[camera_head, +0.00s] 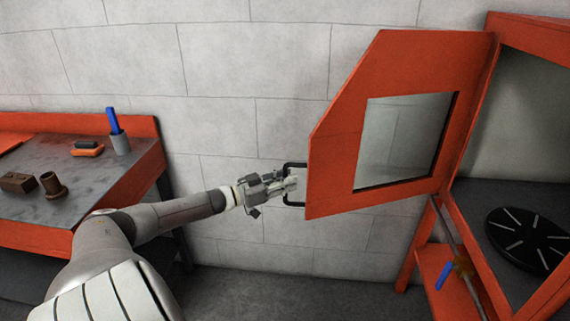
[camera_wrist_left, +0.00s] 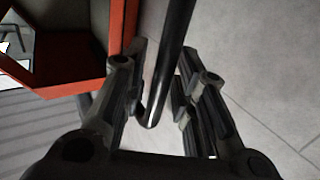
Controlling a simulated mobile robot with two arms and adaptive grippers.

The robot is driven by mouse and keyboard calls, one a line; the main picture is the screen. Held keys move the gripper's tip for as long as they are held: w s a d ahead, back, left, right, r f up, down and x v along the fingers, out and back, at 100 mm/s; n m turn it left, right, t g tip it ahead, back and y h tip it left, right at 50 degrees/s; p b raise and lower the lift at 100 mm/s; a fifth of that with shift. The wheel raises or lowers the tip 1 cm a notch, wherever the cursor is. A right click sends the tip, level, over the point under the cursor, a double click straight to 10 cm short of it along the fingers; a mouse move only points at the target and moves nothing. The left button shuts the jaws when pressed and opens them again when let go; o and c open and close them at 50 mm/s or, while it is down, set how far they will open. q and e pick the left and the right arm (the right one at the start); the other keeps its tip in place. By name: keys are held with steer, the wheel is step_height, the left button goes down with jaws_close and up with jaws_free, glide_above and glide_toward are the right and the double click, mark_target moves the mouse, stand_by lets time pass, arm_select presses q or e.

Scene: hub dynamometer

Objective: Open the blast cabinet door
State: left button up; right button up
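The orange blast cabinet door (camera_head: 335,140) with its grey window (camera_head: 405,140) stands swung wide open to the left of the cabinet (camera_head: 530,30) in the head view. A black bar handle (camera_head: 286,166) sits on its free edge. My left gripper (camera_head: 292,183) is at the lower part of this handle. In the left wrist view the handle (camera_wrist_left: 172,50) runs between the two fingers of my left gripper (camera_wrist_left: 160,85). The fingers are apart, with a visible gap on the right of the bar. My right gripper is not in view.
The cabinet's inside shows a black round turntable (camera_head: 525,240). A blue-handled tool (camera_head: 444,276) lies on the lower orange shelf. At left, a bench (camera_head: 75,180) carries a cup (camera_head: 120,143), a brown block (camera_head: 18,182) and small parts. The block wall is behind.

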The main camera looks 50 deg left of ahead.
arm_select(q)
steer(key=shift+s, duration=0.15)
steer(key=shift+v, duration=5.85)
